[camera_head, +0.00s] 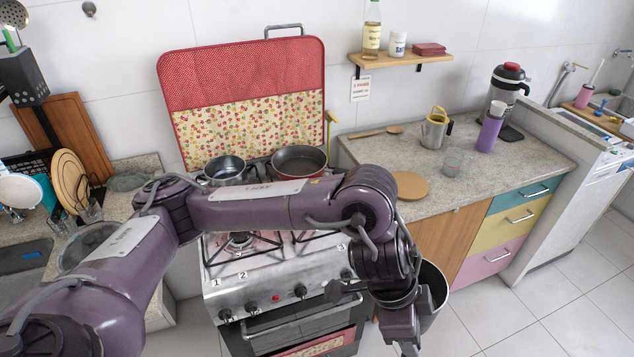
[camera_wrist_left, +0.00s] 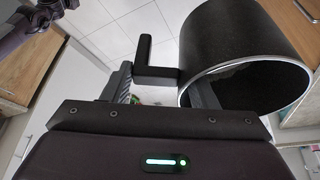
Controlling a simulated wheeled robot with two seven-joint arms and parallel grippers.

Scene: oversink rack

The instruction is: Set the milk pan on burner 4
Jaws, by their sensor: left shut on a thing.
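The milk pan (camera_head: 436,288) hangs tilted in front of the counter's wooden door, right of the stove and partly hidden by my left arm. In the left wrist view the pan (camera_wrist_left: 245,45) is a dark pot with a shiny rim and a black bent handle (camera_wrist_left: 145,60). My left gripper (camera_head: 405,345) is shut on the pan near its handle; the exact contact is unclear. The stove (camera_head: 275,283) shows labels 1, 2 and 3; label 4 is hidden, so I cannot pick out burner 4. My right gripper is not in view.
A steel pot (camera_head: 227,168) and a frying pan (camera_head: 300,160) occupy the rear burners. The front-left burner (camera_head: 240,241) is empty; my arm covers part of the hob. A red-patterned cover (camera_head: 245,85) stands behind. The right counter (camera_head: 500,175) holds a round board (camera_head: 410,186) and cups.

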